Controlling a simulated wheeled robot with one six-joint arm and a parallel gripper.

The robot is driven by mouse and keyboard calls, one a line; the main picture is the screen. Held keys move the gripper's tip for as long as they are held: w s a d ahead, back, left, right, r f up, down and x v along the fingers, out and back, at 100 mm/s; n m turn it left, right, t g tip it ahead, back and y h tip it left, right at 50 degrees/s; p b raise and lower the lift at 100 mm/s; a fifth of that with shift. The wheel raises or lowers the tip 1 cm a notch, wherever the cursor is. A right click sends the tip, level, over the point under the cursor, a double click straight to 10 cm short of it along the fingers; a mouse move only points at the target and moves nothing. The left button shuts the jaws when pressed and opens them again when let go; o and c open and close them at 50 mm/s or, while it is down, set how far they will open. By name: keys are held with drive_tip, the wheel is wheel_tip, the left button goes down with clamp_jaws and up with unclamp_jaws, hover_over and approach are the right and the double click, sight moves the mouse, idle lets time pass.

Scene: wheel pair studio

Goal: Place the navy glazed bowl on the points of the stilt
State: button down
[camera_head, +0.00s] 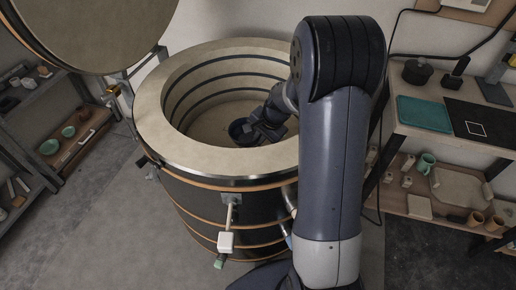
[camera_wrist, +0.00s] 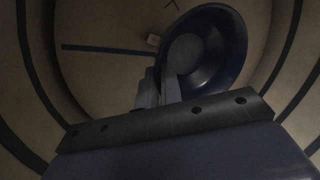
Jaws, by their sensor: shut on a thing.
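The navy glazed bowl (camera_head: 237,129) is inside the open kiln, in my gripper (camera_head: 254,131). In the wrist view the bowl (camera_wrist: 233,45) is tilted to the camera, and my gripper (camera_wrist: 160,88) is shut on its near left wall. One finger shows inside the bowl and one outside it. The bowl is above the pale kiln floor; its exact height is hard to tell. A small dark three-armed mark (camera_wrist: 171,4) shows at the top edge of the wrist view; I cannot tell whether it is the stilt. No stilt shows clearly in the head view.
The round kiln (camera_head: 150,125) has a thick pale rim and dark grooves around its inner wall. Its lid (camera_head: 90,30) stands open at the upper left. Shelves with pottery stand on both sides.

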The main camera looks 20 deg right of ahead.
drive_tip(key=shift+f+b, duration=0.4)
drive_tip(key=shift+f, duration=1.55)
drive_tip(key=shift+f, duration=0.2)
drive_tip(key=c, duration=1.6)
unclamp_jaws()
drive_tip(key=shift+r, duration=0.15)
drive_tip(key=shift+r, duration=0.25)
drive_tip(key=p+v, duration=0.2)
drive_tip(key=v, duration=0.9)
drive_tip(key=shift+s+d+r, duration=0.15)
drive_tip(key=shift+r, duration=0.15)
